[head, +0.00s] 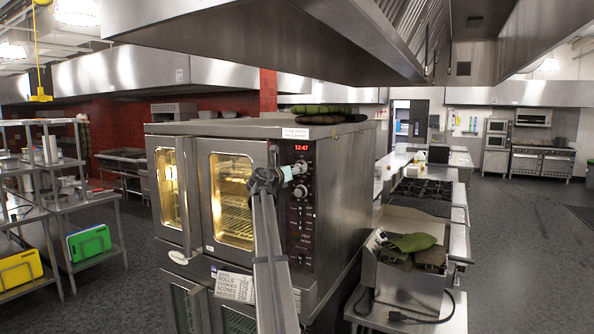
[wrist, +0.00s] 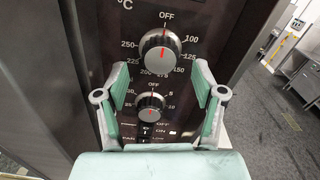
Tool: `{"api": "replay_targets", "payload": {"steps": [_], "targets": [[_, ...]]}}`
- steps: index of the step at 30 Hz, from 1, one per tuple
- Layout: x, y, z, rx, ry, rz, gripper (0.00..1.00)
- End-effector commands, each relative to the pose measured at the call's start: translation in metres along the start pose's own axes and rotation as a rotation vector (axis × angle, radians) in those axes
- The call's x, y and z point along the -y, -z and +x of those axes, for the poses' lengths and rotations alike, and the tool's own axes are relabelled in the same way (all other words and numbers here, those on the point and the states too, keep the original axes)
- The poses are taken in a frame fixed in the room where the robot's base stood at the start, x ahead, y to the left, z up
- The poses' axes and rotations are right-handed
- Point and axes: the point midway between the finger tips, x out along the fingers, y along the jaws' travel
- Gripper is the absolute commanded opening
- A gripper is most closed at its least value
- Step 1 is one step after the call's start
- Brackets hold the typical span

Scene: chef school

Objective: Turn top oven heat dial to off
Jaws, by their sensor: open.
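The oven's top heat dial (wrist: 160,50) is a round black knob with a silver face, in the upper middle of the wrist view. Its red mark points up, close to the OFF label and slightly right of the knob's centre. Numbers from 100 to 250 ring it. My gripper (wrist: 160,84) has its two green fingers spread, one on each side, with the tips at or just below the dial's lower edge. I see no clear contact with the dial. In the head view my gripper (head: 284,173) is at the control panel and partly covers it.
A smaller dial (wrist: 151,106) sits below, between my fingers, with its red mark pointing up. The oven (head: 258,136) has lit glass doors to the left of the panel. A side table (head: 400,318) with a steel appliance and folded cloths stands at the oven's right.

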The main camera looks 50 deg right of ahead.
Motion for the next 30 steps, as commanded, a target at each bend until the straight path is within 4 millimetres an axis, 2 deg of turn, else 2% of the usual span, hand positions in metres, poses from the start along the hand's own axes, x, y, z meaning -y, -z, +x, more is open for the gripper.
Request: {"api": "replay_targets", "payload": {"steps": [1,6,12,17,30], "targets": [[0.001,0.001,-0.013,0.001,-0.001,0.0,0.69],[0.002,0.001,-0.047,0.002,-0.002,0.001,0.69],[0.001,0.0,-0.077,0.002,-0.001,-0.001,0.69],[0.001,-0.001,-0.085,0.002,0.0,-0.001,0.69],[0.0,-0.001,-0.085,0.002,0.0,0.003,0.69]]}}
